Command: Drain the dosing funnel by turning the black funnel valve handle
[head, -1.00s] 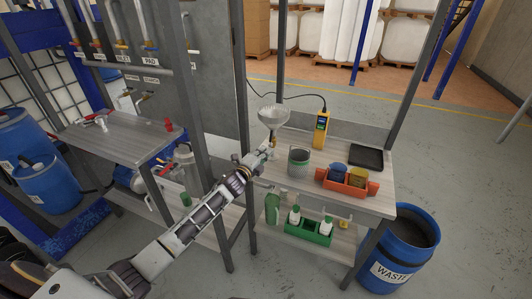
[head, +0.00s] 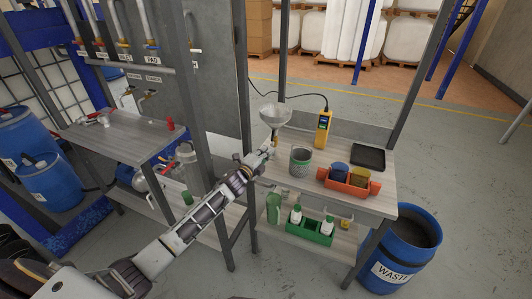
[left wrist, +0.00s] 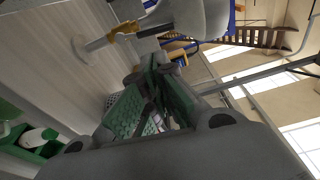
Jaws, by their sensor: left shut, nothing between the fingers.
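The dosing funnel (head: 275,116) is a pale, clear cone above the back left of the right-hand bench. In the left wrist view its pale bowl (left wrist: 203,17) is at the top, with a brass-yellow valve body (left wrist: 124,29) to its left. A thin dark bar beside the valve may be the black handle; I cannot tell surely. My left gripper (head: 269,150) is just below the funnel, in front of its stem. Its green-padded fingers (left wrist: 160,66) are shut and empty, close to the valve but apparently apart from it. My right gripper is not in view.
On the bench (head: 375,203) stand a green-grey mesh cup (head: 300,162), a yellow meter (head: 323,128), a black tray (head: 368,157) and an orange caddy (head: 346,186). A grey post (head: 202,130) stands close to my left arm. A blue waste drum (head: 405,243) is at right.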

